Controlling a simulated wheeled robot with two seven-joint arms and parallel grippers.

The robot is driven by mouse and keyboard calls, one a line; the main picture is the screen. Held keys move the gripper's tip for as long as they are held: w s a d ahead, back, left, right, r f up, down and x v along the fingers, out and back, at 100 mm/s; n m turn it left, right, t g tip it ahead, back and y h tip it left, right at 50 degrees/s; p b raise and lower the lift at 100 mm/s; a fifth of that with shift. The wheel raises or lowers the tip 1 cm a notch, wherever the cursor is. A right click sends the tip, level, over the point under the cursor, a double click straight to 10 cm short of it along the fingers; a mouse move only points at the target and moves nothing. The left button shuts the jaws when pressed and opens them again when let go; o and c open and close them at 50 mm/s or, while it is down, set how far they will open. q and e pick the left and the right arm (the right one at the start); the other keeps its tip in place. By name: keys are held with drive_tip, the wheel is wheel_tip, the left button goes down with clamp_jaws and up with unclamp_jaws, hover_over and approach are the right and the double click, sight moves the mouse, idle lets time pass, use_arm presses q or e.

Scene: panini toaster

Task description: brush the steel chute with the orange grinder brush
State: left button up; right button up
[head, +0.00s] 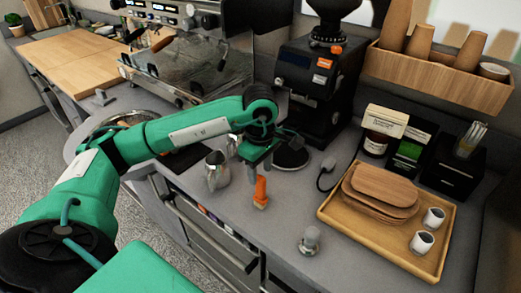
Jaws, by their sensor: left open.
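The orange grinder brush (261,190) stands on the grey counter, its orange part upright. My left gripper (259,167) points down just above and behind the brush, close to it in the picture. It is open, with nothing seen between its fingers; I cannot tell whether it touches the brush. The black coffee grinder (318,85) stands behind, with orange labels on its front. My right gripper is not in view.
A steel milk jug (217,171) stands left of the brush, and a tamper (310,241) stands front right. A wooden tray (330,214) with boards and cups lies to the right. An espresso machine (195,62) is behind. The counter between brush and tray is mostly clear.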

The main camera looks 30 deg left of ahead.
sight(260, 177)
use_arm(q)
wheel_tip(260, 177, down, 4)
drive_tip(key=shift+r+p, duration=0.2)
drive_tip(key=shift+p, duration=0.1)
drive_tip(key=shift+f, duration=0.45)
clamp_jaws()
drive_tip(key=c, duration=0.8)
unclamp_jaws()
clamp_jaws()
drive_tip(key=shift+r, duration=0.1)
